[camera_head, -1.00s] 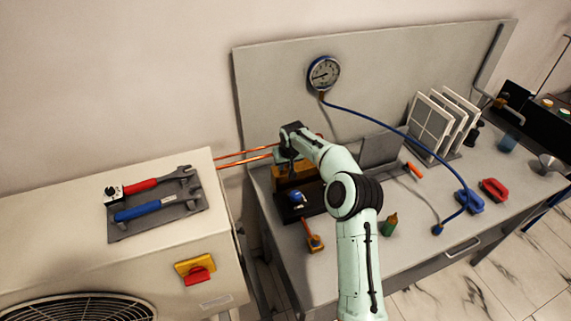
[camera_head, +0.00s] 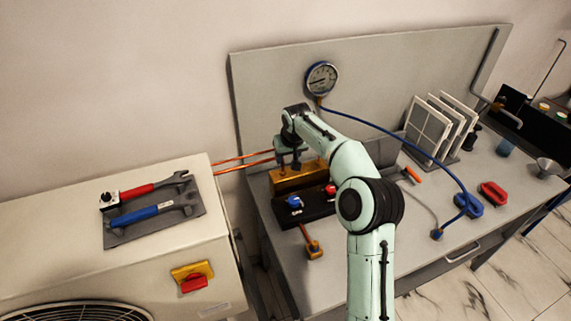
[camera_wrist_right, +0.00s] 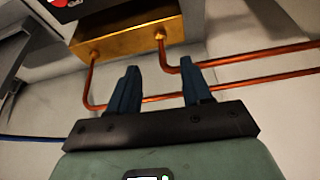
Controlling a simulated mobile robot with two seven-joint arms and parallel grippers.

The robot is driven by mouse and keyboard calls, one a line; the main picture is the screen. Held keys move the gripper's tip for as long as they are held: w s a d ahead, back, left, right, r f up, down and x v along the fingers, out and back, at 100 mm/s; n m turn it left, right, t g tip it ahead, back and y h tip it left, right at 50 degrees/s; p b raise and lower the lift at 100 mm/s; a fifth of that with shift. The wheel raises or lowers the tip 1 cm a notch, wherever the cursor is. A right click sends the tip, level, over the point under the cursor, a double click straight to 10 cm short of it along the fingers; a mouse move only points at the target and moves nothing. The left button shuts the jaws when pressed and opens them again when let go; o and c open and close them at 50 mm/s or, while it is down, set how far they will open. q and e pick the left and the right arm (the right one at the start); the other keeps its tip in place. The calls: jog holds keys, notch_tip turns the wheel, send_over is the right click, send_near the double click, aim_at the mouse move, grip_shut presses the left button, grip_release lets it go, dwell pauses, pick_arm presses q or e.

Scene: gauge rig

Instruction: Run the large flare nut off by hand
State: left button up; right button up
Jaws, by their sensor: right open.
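A brass block (camera_head: 297,178) sits on the bench behind a black manifold with a blue knob (camera_head: 294,202) and a red knob. In the right wrist view the brass block (camera_wrist_right: 128,30) has two copper pipes entering small brass fittings, a left one (camera_wrist_right: 94,52) and a right one (camera_wrist_right: 160,36). I cannot tell which fitting is the large flare nut. My right gripper (camera_head: 297,163) is beside the block's far side. Its two dark blue fingers (camera_wrist_right: 160,78) are apart and empty, near the pipes; the right fitting lies beyond the gap between them. My left gripper is not in view.
Copper pipes (camera_head: 243,162) run left to the outdoor unit (camera_head: 60,235), which carries a grey tray with red- and blue-handled tools. A gauge (camera_head: 321,78) hangs on the back panel with a blue hose. A brass piece (camera_head: 314,249) with a copper stub lies in front of the manifold.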

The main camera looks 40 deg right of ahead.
jog(key=shift+v, duration=1.45)
